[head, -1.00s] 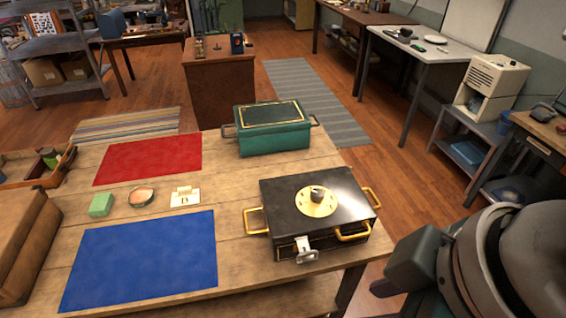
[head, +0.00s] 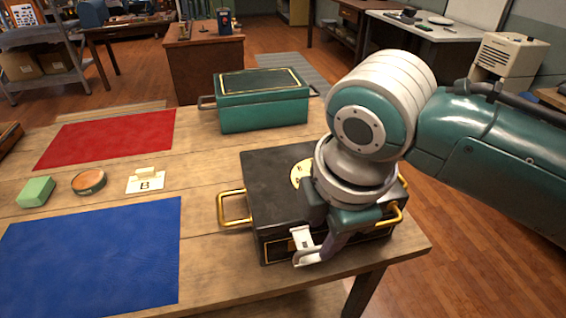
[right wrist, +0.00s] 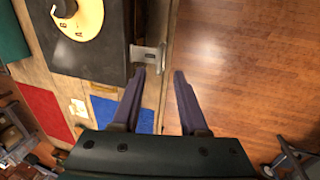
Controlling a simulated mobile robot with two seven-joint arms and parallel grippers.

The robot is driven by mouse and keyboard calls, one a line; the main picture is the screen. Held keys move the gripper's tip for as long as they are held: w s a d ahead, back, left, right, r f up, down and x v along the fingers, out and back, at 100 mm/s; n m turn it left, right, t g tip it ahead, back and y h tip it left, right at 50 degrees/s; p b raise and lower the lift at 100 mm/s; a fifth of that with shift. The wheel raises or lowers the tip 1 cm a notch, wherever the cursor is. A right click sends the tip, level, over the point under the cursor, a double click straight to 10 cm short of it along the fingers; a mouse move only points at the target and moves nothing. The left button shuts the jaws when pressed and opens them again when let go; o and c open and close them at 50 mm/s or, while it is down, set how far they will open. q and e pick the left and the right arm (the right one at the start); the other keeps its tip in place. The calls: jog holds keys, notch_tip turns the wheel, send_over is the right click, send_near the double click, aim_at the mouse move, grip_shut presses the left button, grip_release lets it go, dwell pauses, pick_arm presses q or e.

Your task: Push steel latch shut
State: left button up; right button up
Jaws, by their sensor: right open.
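The steel latch (head: 302,239) is on the front side of the black box (head: 268,178), with its pale plate sticking out from the wall. In the right wrist view the latch (right wrist: 147,54) juts out past the box's edge, over the edge of the table. My right gripper (right wrist: 160,73) is open, with nothing between its fingers. Its left fingertip is right at the latch; I cannot tell if they touch. In the head view my right arm covers the box's right part and much of its gold dial (head: 299,174). My left gripper is not in view.
A green box (head: 262,108) stands behind the black box. Red (head: 110,138) and blue (head: 95,255) mats, a green block (head: 36,191), a round tin (head: 89,182) and a card (head: 146,182) lie to the left. Gold handles (head: 232,208) stick out from the black box.

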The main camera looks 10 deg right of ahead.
aim_at(314, 250)
jog(key=b+x, duration=0.1)
jog(key=x, duration=0.4)
grip_shut()
dwell(0.3)
dwell(1.0)
